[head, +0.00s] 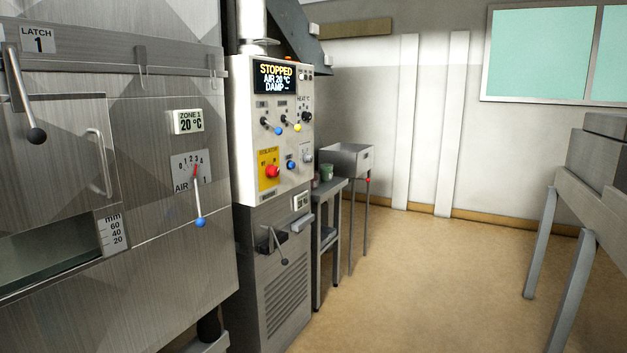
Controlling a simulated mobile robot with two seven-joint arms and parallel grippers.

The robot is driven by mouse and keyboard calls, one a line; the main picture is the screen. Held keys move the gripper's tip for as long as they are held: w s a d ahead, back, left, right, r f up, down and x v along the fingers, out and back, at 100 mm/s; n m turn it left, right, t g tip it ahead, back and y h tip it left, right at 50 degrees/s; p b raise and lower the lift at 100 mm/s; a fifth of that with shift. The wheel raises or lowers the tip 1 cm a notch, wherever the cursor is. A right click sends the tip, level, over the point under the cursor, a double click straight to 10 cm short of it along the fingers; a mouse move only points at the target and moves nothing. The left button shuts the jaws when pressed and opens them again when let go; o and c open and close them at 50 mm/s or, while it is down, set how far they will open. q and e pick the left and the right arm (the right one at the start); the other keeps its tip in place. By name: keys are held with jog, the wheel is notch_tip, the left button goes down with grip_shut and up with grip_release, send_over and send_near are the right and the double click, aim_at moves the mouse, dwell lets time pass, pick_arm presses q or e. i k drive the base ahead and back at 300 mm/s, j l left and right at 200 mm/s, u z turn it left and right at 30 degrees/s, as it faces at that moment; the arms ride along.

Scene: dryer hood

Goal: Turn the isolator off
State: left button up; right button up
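The isolator is a red rotary knob (271,171) on a yellow plate (263,161), low on the left of the light grey control panel (240,120). The plate carries small lettering, and its exact switch position is too small to read. The panel's display (275,77) reads STOPPED, AIR 20 °C and DAMP with dashes. Neither of my grippers shows in the head view.
The metal dryer hood (150,100) fills the left, with an air lever (198,195) and a latch handle (22,95) sticking out. A small side table (330,187) and a sink-like tray (347,158) stand beyond the panel. A metal bench (585,195) is at right. The floor (420,280) between is clear.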

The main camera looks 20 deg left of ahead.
aim_at(272, 170)
jog(key=i, duration=0.75)
jog(key=i+u, duration=0.15)
jog(key=i, duration=0.55)
jog(key=l, duration=0.05)
